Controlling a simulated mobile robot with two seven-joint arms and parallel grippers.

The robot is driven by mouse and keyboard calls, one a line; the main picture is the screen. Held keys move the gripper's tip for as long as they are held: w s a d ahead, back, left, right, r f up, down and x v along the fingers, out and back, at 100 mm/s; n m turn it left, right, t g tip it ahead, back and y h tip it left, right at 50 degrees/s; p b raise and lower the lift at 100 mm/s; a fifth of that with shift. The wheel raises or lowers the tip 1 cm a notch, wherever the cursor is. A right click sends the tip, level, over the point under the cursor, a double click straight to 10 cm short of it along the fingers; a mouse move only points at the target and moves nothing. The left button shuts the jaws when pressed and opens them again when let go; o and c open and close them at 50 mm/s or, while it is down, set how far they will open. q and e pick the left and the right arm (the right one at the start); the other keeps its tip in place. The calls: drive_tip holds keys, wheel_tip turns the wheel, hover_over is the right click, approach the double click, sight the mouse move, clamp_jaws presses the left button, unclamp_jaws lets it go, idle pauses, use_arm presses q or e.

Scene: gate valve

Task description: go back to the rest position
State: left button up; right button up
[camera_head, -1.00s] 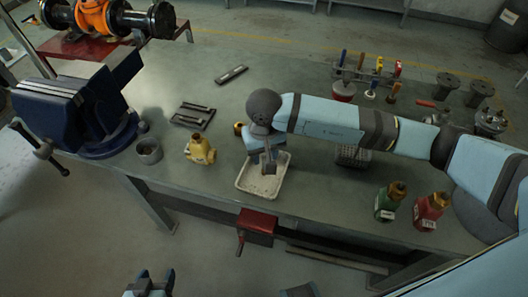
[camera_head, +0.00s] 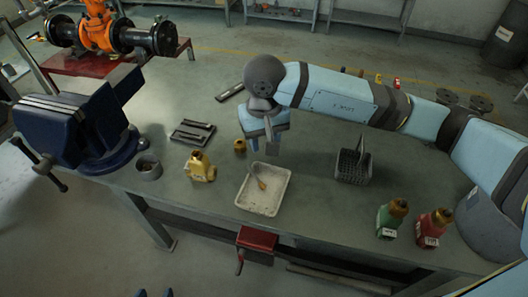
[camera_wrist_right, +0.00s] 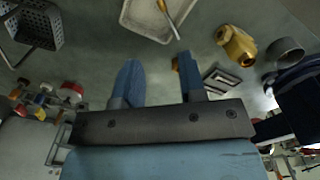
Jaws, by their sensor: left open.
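My right gripper (camera_head: 262,148) hangs over the workbench behind the white tray (camera_head: 243,203). Its two blue fingers also show in the right wrist view (camera_wrist_right: 160,78), apart with nothing between them. A brush (camera_head: 261,184) lies in the tray, clear of the gripper; it also shows in the wrist view (camera_wrist_right: 168,20). My left gripper (camera_head: 155,293) shows only as two separate blue tips at the bottom edge, in front of the bench. The rest of it is out of view.
A red-topped vise (camera_head: 256,240) juts from the front edge.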

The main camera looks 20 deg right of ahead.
drive_tip(key=shift+r, duration=0.4)
